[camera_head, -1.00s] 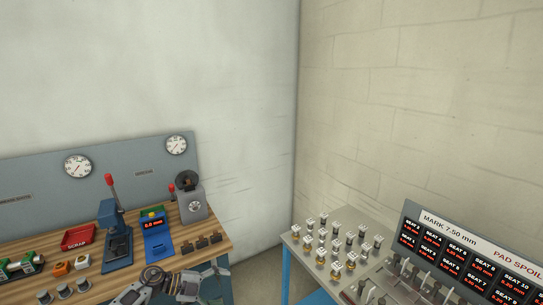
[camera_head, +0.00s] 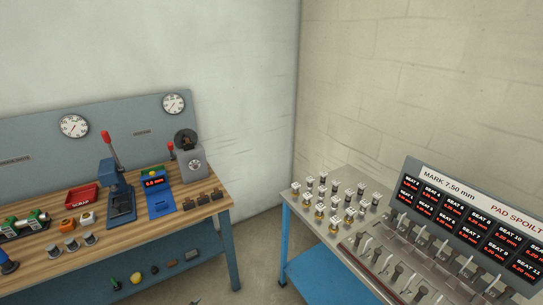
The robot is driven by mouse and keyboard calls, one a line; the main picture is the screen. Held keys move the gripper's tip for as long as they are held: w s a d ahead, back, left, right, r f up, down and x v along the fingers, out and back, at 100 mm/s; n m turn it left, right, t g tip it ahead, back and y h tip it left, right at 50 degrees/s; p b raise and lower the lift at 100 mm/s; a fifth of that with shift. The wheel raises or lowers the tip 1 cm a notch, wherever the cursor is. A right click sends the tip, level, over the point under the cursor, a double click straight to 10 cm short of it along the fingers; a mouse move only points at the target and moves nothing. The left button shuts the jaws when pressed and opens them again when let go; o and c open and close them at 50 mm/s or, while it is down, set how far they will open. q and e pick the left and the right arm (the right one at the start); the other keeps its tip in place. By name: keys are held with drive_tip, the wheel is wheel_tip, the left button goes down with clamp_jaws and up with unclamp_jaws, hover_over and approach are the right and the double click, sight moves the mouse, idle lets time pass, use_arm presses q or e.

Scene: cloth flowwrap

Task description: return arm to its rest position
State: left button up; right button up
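Neither of my grippers shows clearly in the head view. A small dark sliver shows at the bottom edge, left of centre, too little to tell what it is.
The bench holds a blue press (camera_head: 119,190), a blue gauge with a red readout (camera_head: 158,195), a red scrap tray (camera_head: 81,196) and a grey dial device (camera_head: 194,163). Several small fittings (camera_head: 335,224) stand on the right table before a seat display panel (camera_head: 470,220). Bare floor lies between.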

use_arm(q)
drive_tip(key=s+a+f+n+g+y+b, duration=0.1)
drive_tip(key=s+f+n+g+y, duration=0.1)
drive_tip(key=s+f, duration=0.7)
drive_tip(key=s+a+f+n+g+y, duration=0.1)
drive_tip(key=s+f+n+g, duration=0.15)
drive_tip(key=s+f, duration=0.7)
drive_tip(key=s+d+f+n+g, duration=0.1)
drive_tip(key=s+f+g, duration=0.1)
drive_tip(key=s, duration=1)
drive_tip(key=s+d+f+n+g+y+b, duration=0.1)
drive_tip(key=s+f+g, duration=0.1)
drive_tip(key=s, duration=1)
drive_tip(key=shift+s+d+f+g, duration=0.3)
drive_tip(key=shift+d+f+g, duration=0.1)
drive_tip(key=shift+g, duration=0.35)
